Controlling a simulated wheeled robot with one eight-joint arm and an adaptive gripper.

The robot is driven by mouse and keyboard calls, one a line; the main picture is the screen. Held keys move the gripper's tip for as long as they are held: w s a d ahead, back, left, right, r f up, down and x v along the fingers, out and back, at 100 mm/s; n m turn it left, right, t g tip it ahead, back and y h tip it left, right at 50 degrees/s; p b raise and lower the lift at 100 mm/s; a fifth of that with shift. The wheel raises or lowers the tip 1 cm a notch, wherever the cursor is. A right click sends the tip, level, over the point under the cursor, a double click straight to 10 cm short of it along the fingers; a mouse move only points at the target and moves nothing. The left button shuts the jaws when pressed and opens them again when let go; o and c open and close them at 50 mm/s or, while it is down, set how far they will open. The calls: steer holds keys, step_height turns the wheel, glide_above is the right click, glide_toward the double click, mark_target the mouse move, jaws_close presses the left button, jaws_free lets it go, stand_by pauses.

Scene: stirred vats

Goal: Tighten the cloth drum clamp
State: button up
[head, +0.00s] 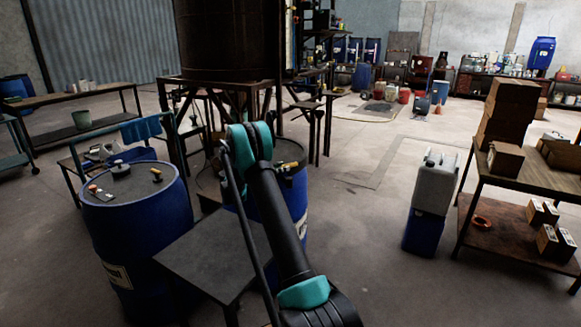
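A large blue drum (140,235) stands at the left, with a dark grey lid and a pale label low on its side. A small yellow and black fitting (157,175) and a small item with red on it (95,190) are on its lid. A second blue drum (296,195) stands behind my arm and is partly hidden; a yellow-topped fitting (288,166) shows on it. Blue cloth (141,130) hangs on a rail behind the left drum. I cannot tell which fitting is the clamp. My arm reaches up from the bottom; I cannot make out my gripper.
A low dark table (215,262) stands between the drums. A large dark vat (225,40) on a frame stands behind. A white jerrycan (435,182) sits on a blue container (425,232) at the right, near a bench (545,175) with boxes. Open floor lies between.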

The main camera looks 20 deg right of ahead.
steer(key=shift+s+a, duration=0.15)
steer(key=shift+a, duration=0.95)
steer(key=shift+s+a, duration=0.15)
steer(key=shift+a, duration=0.95)
